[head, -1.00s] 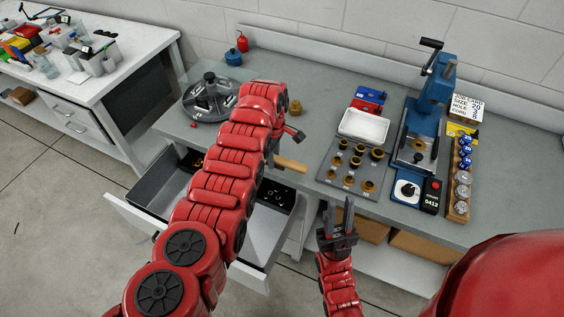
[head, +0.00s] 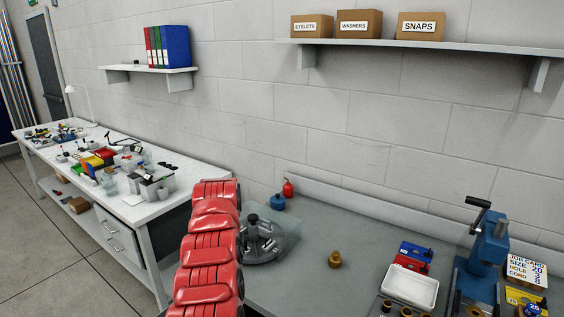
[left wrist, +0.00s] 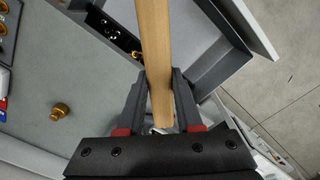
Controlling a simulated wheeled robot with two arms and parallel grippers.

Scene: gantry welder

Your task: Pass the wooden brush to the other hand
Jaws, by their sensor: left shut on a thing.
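The wooden brush shows in the left wrist view as a long pale handle (left wrist: 155,38) that runs up out of the top of the picture. My left gripper (left wrist: 162,78) is shut on it, with one dark finger on each side. The brush's other end and its bristles cannot be made out. In the head view only my left arm shows, at the lower middle; its gripper and the brush are out of that view. My right gripper is in neither current view.
An open drawer (left wrist: 222,70) lies below the brush. On the grey bench stand a round grey carousel (head: 268,240), a brass piece (head: 335,259), a white tray (head: 410,287) and a blue press (head: 484,262). A white side table (head: 185,190) holds bins at left.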

